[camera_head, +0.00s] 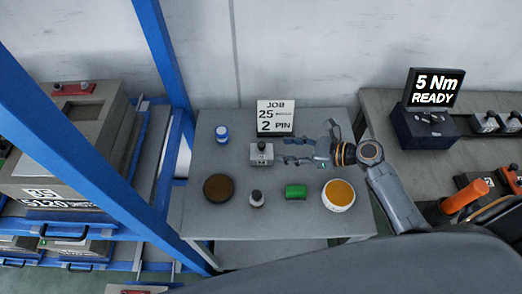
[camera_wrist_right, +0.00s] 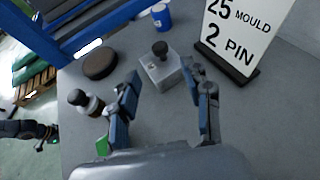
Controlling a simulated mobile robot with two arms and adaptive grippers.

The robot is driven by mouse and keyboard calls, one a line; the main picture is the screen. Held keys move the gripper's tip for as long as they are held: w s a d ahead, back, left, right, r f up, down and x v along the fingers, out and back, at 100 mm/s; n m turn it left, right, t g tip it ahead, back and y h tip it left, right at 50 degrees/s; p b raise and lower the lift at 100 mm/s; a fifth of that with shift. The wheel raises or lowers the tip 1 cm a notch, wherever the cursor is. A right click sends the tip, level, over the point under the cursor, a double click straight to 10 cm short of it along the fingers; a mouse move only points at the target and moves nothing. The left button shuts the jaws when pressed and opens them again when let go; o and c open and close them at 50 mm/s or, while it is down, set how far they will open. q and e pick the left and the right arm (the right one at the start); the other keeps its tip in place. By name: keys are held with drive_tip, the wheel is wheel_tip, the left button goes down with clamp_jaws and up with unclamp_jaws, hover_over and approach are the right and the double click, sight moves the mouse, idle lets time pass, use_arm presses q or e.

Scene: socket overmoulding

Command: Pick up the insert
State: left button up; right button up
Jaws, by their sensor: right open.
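Behind the block stands a job sign (camera_head: 276,117). A blue post (camera_head: 163,60) rises at left.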

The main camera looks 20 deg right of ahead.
sight(264, 144)
drive_tip(key=x, duration=0.2)
drive_tip(key=shift+w+a+f, duration=0.1)
drive_tip(key=shift+w+a, duration=0.15)
drive_tip(key=shift+a, duration=0.05)
drive_tip(key=shift+w+a+f, duration=0.15)
drive_tip(key=shift+w, duration=0.05)
drive_tip(key=shift+w+a, duration=0.2)
drive_tip(key=x, duration=0.3)
drive_tip(key=p+x, duration=0.1)
drive_tip(key=shift+w+a+r, duration=0.2)
drive_tip(key=shift+a, duration=0.05)
drive_tip(key=shift+w+a+f, duration=0.1)
drive_tip(key=shift+a, duration=0.05)
drive_tip(key=shift+c, duration=1.1)
clamp_jaws()
use_arm(q)
drive_tip(key=shift+r, duration=0.6)
